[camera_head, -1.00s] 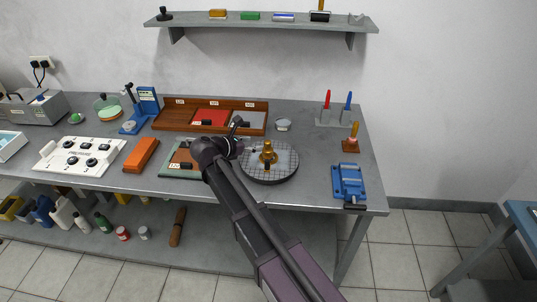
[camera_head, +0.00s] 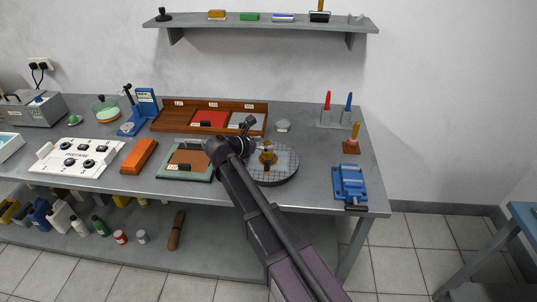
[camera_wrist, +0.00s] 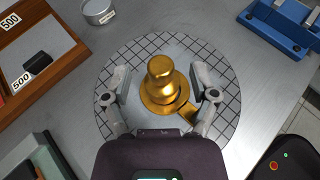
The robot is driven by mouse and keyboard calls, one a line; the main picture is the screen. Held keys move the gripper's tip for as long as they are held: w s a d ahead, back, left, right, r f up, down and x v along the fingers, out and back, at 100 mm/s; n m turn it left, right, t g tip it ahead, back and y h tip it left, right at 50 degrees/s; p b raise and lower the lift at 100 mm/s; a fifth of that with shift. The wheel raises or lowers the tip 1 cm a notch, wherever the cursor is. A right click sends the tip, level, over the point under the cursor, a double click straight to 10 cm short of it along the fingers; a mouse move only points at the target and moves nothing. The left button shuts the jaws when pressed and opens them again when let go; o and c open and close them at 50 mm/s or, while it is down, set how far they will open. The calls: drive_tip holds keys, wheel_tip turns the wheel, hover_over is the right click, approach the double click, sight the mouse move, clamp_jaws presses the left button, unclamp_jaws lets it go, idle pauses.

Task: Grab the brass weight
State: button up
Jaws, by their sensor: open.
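The brass weight (camera_wrist: 160,80) is a gold, knobbed piece standing upright on a round gridded plate (camera_wrist: 146,44). In the wrist view it lies between the two fingers of my gripper (camera_wrist: 160,92), which are spread apart, one on its left and one on its right. I see a gap on each side, so the fingers do not appear to touch it. In the head view the brass weight (camera_head: 267,157) stands on the round plate (camera_head: 286,165), just right of my gripper (camera_head: 250,146), whose arm partly hides the plate.
A wooden tray (camera_head: 257,105) with labelled compartments lies behind. A small round tin (camera_wrist: 98,10) stands near the plate. A blue vise (camera_head: 349,182) is to the right, and a green-framed board (camera_head: 205,176) to the left. Bare bench shows between plate and vise.

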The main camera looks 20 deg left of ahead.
drive_tip(key=shift+x, duration=1)
clamp_jaws()
